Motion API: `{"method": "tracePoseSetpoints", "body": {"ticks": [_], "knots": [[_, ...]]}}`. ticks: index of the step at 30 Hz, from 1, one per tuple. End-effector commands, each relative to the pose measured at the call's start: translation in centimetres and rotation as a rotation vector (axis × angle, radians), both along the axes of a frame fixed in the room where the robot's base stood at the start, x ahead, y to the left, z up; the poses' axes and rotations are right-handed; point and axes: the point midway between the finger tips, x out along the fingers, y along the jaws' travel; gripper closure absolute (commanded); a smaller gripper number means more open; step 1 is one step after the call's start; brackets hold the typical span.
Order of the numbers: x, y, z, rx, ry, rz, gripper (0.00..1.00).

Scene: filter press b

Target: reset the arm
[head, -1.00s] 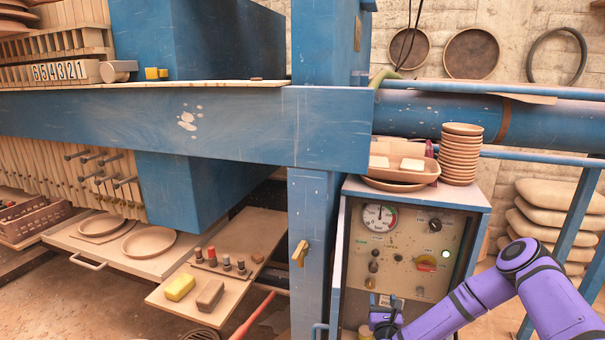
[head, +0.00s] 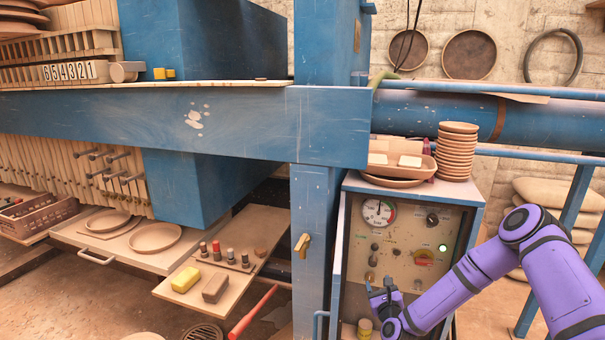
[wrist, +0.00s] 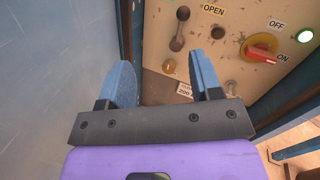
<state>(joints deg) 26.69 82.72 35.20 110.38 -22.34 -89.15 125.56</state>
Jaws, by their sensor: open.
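My gripper (wrist: 164,84) is open and empty in the wrist view, its two blue fingers apart in front of the lower part of the control panel (wrist: 215,15). In the head view my purple arm comes in from the right, and my gripper (head: 378,291) is small there, before the panel's lower left. The panel carries a lever (wrist: 180,28) under the OPEN label, a red-handled switch (wrist: 261,54) with its red end toward ON, and a lit green lamp (wrist: 304,36). A gauge (head: 378,212) is at the panel's upper left.
A blue post (head: 313,240) stands just left of the panel. A stack of clay dishes (head: 457,150) and a tray (head: 402,156) sit on the cabinet top. A low shelf (head: 245,240) holds a yellow block (head: 186,280) and a brown block (head: 216,289). A red bar (head: 252,314) juts out below.

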Motion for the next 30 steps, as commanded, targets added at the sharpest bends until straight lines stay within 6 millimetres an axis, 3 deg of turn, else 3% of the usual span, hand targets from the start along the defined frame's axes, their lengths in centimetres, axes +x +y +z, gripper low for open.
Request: {"method": "tracePoseSetpoints", "body": {"ticks": [9, 16, 23, 30], "knots": [[2.0, 1.1, 6.7, -0.409, 0.068, 0.175, 0.41], [2.1, 1.5, 12.0, -0.752, 0.116, 0.298, 0.41], [1.0, 1.2, 17.5, -1.083, 0.161, 0.405, 0.41], [-1.4, 0.3, 23.4, -1.404, 0.208, 0.502, 0.41]]}}
